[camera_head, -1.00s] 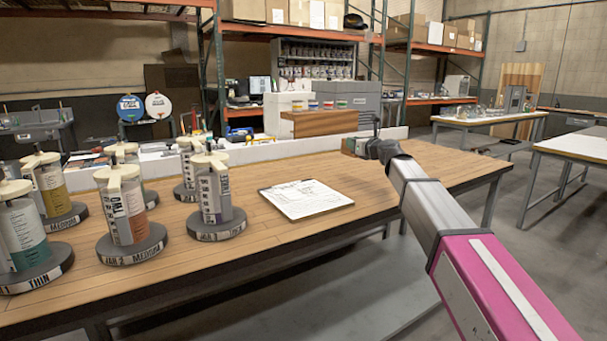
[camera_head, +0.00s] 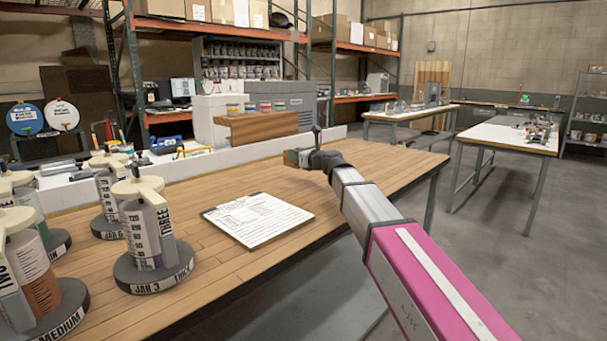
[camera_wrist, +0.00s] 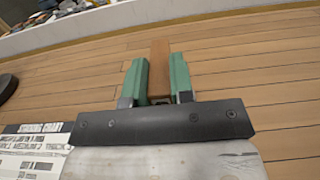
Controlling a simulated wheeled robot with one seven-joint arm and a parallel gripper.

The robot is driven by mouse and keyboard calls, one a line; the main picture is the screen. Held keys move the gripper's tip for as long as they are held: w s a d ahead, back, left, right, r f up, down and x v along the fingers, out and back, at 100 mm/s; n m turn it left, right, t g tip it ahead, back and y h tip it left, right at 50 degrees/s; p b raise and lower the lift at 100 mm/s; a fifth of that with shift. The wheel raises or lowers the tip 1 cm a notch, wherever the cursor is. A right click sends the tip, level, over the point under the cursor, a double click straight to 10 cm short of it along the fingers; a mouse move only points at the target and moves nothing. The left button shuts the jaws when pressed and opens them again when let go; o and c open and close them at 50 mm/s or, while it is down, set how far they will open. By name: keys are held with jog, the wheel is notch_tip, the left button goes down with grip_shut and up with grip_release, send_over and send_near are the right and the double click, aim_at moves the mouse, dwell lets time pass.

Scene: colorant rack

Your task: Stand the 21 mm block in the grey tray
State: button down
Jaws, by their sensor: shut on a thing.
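My gripper (camera_head: 298,157) is over the wooden bench, toward its far right part in the head view. In the wrist view my gripper (camera_wrist: 160,76) has two green fingers shut on a brown, wood-coloured block (camera_wrist: 159,60). The block stands out past the fingertips. No size mark shows on it, so I cannot read whether it is the 21 mm one. I cannot pick out a grey tray in either view.
Jar 3 (camera_head: 150,240) and several other jars on round dark bases stand at the left of the wooden bench (camera_head: 230,280). A clipboard (camera_head: 258,218) lies in front of my gripper. A white ledge (camera_head: 190,165) runs along the back. The bench's right end is clear.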

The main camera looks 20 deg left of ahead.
jog(key=d+f, duration=0.2)
jog(key=d, duration=0.2)
jog(key=shift+w+d+f, duration=0.15)
jog(key=shift+w+f, duration=0.25)
jog(key=shift+f, duration=1.9)
jog(key=shift+f, duration=0.1)
jog(key=c, duration=1)
grip_release()
